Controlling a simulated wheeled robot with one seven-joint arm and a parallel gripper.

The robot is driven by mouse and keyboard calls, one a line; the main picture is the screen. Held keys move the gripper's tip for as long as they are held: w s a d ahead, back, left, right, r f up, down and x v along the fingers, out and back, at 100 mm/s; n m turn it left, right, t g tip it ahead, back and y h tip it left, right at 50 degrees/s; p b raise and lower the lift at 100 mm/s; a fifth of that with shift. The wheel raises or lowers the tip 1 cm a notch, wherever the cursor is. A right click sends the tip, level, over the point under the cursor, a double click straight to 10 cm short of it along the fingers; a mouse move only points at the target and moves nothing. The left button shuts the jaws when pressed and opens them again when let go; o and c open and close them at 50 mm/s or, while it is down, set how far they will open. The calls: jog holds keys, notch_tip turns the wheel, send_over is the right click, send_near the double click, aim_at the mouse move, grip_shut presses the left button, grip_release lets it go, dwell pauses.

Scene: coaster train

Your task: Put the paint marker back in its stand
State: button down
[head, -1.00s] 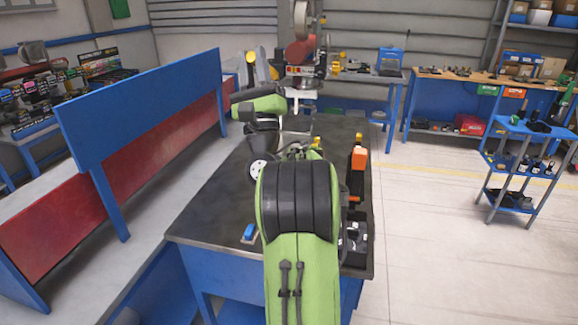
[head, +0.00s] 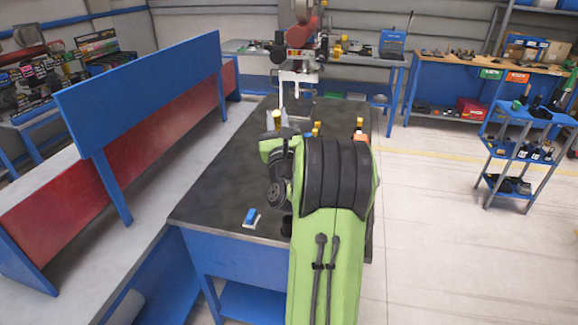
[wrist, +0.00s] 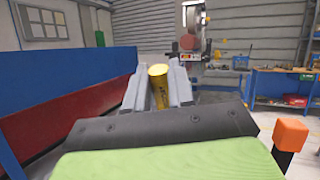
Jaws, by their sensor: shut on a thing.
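In the wrist view, my gripper (wrist: 160,90) is shut on a yellow cylinder, apparently the paint marker (wrist: 158,72). Its yellow upper end shows between the two grey fingers; its lower part is hidden. In the head view, the yellow marker (head: 276,118) shows at my gripper (head: 278,125), over the far part of the dark bench. I cannot make out the stand for certain; my green and black arm covers much of the bench's right side.
The dark bench top (head: 215,190) is clear at left, except for a small blue and white object (head: 251,217) near the front. An orange block (wrist: 292,133) stands close at right in the wrist view. A blue and red partition (head: 150,90) runs along the left.

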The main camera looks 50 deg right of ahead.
notch_tip(320, 180, down, 19)
jog(key=s+m+g+y+b, duration=0.1)
jog(key=s+g+y+b, duration=0.1)
jog(key=s+g+b, duration=0.1)
jog(key=shift+d+m+y+b, duration=0.4)
jog(key=shift+d+b, duration=0.05)
jog(key=shift+b, duration=0.2)
notch_tip(320, 180, down, 7)
jog(key=b, duration=0.7)
dwell(1.0)
jog(key=shift+r, duration=0.1)
jog(key=c, duration=0.9)
grip_release()
